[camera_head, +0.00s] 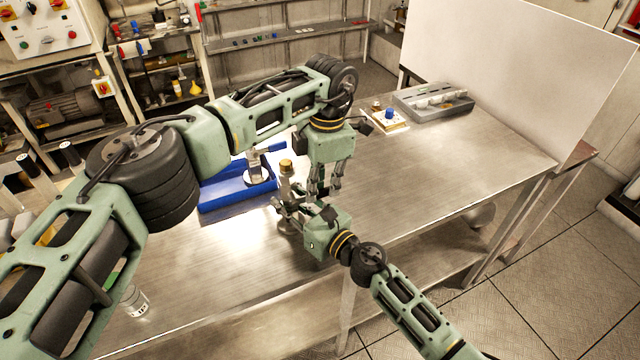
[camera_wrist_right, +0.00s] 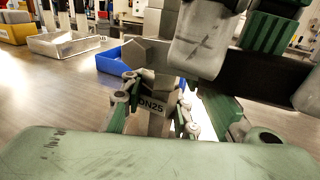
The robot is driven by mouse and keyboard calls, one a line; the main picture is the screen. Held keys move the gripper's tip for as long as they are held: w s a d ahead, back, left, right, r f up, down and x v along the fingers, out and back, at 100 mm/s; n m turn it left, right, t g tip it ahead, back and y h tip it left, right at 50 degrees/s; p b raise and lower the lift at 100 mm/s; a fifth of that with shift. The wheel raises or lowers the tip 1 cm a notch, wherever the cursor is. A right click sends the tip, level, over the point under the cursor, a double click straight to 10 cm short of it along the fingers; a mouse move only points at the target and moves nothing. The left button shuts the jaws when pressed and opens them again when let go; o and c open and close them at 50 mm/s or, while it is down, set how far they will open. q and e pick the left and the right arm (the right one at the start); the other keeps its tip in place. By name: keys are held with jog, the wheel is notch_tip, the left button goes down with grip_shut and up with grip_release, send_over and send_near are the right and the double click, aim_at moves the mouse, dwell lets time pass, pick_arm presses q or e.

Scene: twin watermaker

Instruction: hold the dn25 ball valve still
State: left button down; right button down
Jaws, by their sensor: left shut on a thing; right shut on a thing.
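The DN25 ball valve (camera_head: 287,187) stands upright near the front edge of the metal table, with a brass-coloured top. In the right wrist view its grey body (camera_wrist_right: 152,84) carries a DN25 label. My right gripper (camera_head: 284,210) comes in from the lower right and is shut around the lower body; its fingers (camera_wrist_right: 152,105) show on both sides of the label. My left gripper (camera_head: 323,196) points down just right of the valve. In the wrist view its fingers (camera_wrist_right: 240,45) are at a dark bar (camera_wrist_right: 262,82), apparently the valve's lever, and hide part of it.
A blue tray (camera_head: 222,201) with a blue-handled fitting (camera_head: 262,165) lies behind and left of the valve. A grey tray (camera_head: 460,106) and a small board with a blue knob (camera_head: 389,115) lie at the back right. A small jar (camera_head: 135,300) stands front left. The table's right side is clear.

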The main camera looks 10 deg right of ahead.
aim_at(324, 189)
pick_arm(q)
jog(key=shift+a+f, duration=0.1)
jog(key=shift+f, duration=0.2)
pick_arm(e)
jog(key=shift+a+r, duration=0.1)
jog(key=shift+r, duration=0.15)
pick_arm(q)
jog(key=c, duration=1.9)
grip_release()
jog(key=shift+o, duration=0.2)
jog(key=shift+r, duration=0.1)
jog(key=shift+r, duration=0.15)
jog(key=shift+w+d+r, duration=0.1)
jog(key=shift+d+r, duration=0.05)
jog(key=shift+r, duration=1.1)
jog(key=shift+d+r, duration=0.2)
jog(key=shift+r, duration=1.1)
jog(key=shift+w+d+r, duration=0.1)
jog(key=shift+d+r, duration=0.05)
jog(key=shift+r, duration=1.1)
jog(key=shift+s, duration=0.1)
pick_arm(e)
jog(key=c, duration=1.3)
grip_release()
jog(key=shift+f, duration=0.1)
